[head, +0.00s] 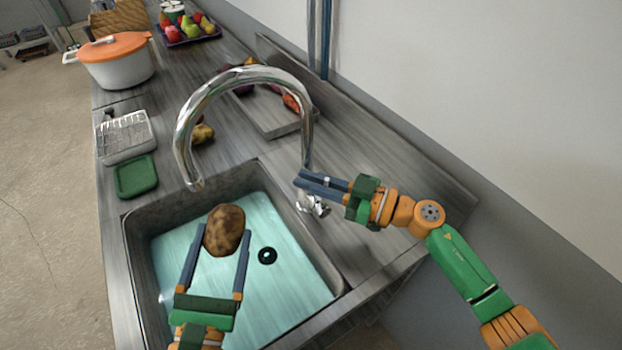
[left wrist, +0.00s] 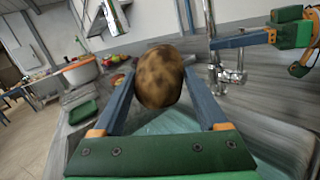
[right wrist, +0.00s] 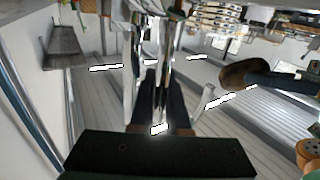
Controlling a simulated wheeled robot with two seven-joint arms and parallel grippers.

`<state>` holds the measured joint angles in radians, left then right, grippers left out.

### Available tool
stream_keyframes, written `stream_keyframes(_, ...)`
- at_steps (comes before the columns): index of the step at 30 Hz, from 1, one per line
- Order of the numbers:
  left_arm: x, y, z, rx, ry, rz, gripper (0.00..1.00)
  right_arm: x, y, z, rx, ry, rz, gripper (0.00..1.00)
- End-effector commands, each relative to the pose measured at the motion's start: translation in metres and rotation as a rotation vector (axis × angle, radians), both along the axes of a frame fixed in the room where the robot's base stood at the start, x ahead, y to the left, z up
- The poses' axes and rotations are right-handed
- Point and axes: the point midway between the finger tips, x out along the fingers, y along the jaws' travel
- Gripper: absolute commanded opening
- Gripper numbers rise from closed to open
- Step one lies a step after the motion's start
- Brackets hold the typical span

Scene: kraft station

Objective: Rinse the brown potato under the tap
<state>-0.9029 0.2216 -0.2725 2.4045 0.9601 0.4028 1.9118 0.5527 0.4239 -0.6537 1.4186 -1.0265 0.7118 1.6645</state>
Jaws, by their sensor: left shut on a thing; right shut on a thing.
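The brown potato (head: 225,230) is held between the fingers of my left gripper (head: 220,262), over the sink (head: 132,262). In the left wrist view the potato (left wrist: 160,76) sits between both fingertips. The chrome tap (head: 186,130) arches over the sink, and its spout end is just above and left of the potato in the head view. No stream of water shows from the spout. My right gripper (head: 302,181) is shut on the tap at its upright part near the base; its fingers are around chrome in the right wrist view (right wrist: 163,100). Which tap part exactly, I cannot tell.
A white pot with orange lid (head: 118,68), a fruit tray (head: 188,32) and a vegetable tray (head: 262,112) stand further back. A wall runs along the right.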

Motion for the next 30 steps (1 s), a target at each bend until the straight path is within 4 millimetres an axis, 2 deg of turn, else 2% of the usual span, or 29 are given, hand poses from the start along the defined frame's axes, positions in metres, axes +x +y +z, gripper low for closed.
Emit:
stream_keyframes(25, 0.0, 0.0, 0.001, 0.0, -0.001, 0.0, 0.13, 0.001, 0.0, 0.001, 0.002, -0.002, -0.001, 0.0)
stream_keyframes(30, 0.0, 0.0, 0.024, 0.0, -0.001, 0.0, 0.13, 0.001, 0.0, 0.007, -0.069, -0.05, -0.003, 0.0)
